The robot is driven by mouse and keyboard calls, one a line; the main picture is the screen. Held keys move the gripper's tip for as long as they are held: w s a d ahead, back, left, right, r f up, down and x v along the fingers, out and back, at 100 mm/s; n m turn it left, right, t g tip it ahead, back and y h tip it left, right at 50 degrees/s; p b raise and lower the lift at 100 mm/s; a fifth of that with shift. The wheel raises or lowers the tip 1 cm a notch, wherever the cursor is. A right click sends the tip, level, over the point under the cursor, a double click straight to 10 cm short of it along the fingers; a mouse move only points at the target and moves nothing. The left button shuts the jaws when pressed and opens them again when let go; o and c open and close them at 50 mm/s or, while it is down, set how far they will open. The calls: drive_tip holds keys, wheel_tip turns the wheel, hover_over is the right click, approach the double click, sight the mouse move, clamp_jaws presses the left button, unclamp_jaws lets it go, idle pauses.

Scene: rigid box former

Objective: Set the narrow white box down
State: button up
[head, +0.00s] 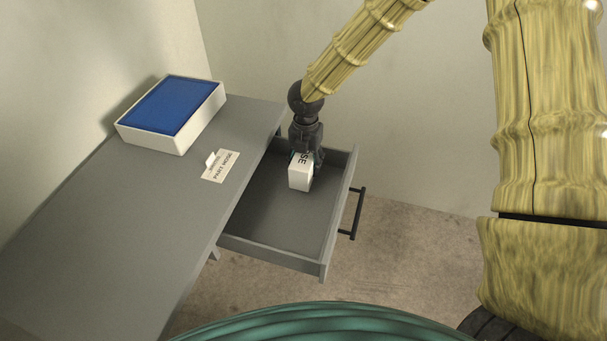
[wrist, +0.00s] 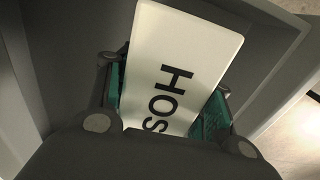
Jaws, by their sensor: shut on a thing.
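The narrow white box (head: 300,176) is in the open drawer's area in the head view, toward its far end. Dark letters show on its face, and in the wrist view the box (wrist: 185,65) fills the middle with part of a word readable. My gripper (head: 306,158) is shut on the box from above, with teal finger pads on both sides of it in the wrist view (wrist: 165,100). Whether the box's underside touches the drawer floor cannot be told. The drawer (head: 270,215) is pulled out from the grey desk and otherwise looks empty.
The grey desk (head: 130,220) lies left of the drawer. On it are a white tray with a blue inside (head: 170,108) and a white label card (head: 220,167). The drawer's dark handle (head: 356,213) juts out to the right. The drawer's near part is free.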

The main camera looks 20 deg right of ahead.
drive_tip(key=shift+f, duration=2)
drive_tip(key=o, duration=1.2)
drive_tip(key=shift+f, duration=0.1)
drive_tip(key=shift+c, duration=0.2)
wheel_tip(320, 180, up, 12)
drive_tip(key=shift+r+p, duration=0.15)
drive_tip(key=shift+p, duration=0.25)
